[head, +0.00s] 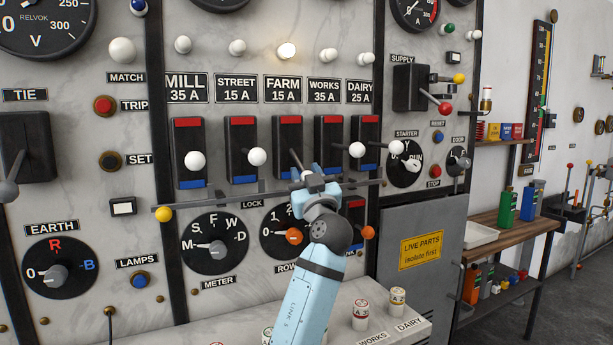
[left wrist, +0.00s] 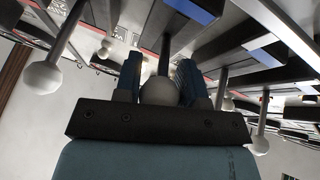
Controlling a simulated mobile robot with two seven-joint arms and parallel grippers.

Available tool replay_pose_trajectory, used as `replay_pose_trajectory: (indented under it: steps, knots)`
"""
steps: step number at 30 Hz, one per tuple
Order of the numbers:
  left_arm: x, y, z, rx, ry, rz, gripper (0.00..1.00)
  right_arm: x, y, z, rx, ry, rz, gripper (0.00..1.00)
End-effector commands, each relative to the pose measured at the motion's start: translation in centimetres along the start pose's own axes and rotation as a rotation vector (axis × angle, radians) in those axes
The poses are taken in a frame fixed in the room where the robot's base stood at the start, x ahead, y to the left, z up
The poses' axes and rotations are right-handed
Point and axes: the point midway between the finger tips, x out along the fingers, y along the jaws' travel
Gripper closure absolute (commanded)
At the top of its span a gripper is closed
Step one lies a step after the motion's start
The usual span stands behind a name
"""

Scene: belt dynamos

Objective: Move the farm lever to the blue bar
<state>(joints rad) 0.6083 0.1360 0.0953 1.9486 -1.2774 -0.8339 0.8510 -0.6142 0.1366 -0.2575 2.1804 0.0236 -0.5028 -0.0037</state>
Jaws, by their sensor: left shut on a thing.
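The farm switch (head: 288,140) is a black upright box under the FARM 15 A label, with a red bar (head: 290,119) at its top. The lever's dark shaft runs away from the knob towards the panel. My right gripper is in neither view.
The street lever knob (head: 257,156) and works lever knob (head: 357,150) stick out close on either side. The lock bar (head: 240,200) with its yellow knob (head: 163,214) runs just below. Dials (head: 214,244) are lower still.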

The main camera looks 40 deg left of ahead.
Motion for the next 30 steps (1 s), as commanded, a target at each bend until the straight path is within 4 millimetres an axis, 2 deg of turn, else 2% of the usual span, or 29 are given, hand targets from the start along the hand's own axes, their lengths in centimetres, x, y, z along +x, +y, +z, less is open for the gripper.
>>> replay_pose_trajectory:
  steps: [2, 3, 6, 14, 17, 20, 30]
  knots:
    - [0.1, -0.1, 0.1, 0.001, -0.002, -0.003, 1.0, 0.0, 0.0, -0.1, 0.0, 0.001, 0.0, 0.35]
    - [0.1, -0.1, 0.1, 0.001, -0.002, -0.003, 0.56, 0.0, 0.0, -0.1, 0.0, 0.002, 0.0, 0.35]
    - [0.1, -0.1, 0.0, 0.001, -0.001, -0.002, 0.38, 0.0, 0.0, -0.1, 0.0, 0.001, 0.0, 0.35]
    - [0.0, 0.0, 0.0, 0.0, 0.0, -0.001, 0.38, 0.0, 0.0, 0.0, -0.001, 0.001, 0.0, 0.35]
    - [-0.7, 0.0, 0.1, 0.0, -0.001, 0.0, 0.38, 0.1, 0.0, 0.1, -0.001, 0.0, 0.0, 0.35]
    - [-2.2, 0.0, 0.2, -0.001, -0.003, 0.001, 0.38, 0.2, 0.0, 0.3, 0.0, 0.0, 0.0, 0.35]
    - [-9.8, -0.1, 0.3, -0.001, -0.004, 0.0, 0.38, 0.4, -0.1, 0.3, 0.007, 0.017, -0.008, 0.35]
